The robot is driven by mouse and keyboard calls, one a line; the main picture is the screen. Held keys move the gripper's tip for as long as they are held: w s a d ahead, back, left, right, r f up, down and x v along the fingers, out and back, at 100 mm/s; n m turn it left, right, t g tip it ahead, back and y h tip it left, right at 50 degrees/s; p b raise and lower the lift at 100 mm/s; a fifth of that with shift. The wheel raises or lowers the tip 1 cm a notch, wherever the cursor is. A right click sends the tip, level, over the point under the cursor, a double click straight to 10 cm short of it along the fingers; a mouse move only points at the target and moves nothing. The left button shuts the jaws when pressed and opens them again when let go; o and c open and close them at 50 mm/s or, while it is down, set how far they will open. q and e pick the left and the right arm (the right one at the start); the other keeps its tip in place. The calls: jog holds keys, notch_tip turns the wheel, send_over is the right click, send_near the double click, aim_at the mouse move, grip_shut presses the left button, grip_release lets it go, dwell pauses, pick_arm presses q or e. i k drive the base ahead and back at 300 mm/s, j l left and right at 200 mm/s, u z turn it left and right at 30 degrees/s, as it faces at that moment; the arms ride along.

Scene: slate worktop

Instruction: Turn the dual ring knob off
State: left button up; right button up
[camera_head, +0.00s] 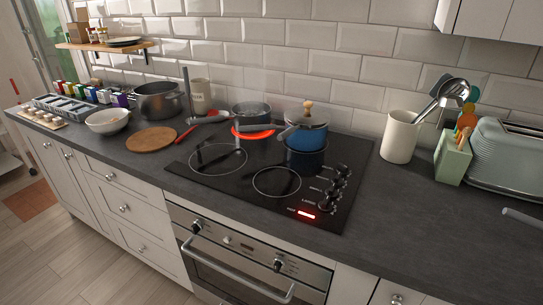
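The black glass cooktop (235,187) is set into the dark worktop. A column of several dark knobs (333,190) runs along its right side; I cannot tell from their marks which is the dual ring knob. A red display (306,212) is lit near the front knob. A cooking zone glows red-orange (253,135) under the dark pot (250,115) at the back. The two front zones are bare and dark. Neither of my grippers can be made out in the view.
A blue pot (306,135) with a lid stands at the cooktop's back right. A utensil crock (400,137), a green holder (452,160) and a toaster (503,158) stand right. A wooden board (151,138) lies left. The front right worktop is clear; a grey piece at the right edge is unclear.

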aim_at(342, 168)
jog(key=i+z, duration=0.15)
jog(key=z, duration=0.3)
jog(key=i+l+z, duration=0.1)
jog(key=z, duration=0.35)
jog(key=i+z, duration=0.2)
jog(key=z, duration=0.25)
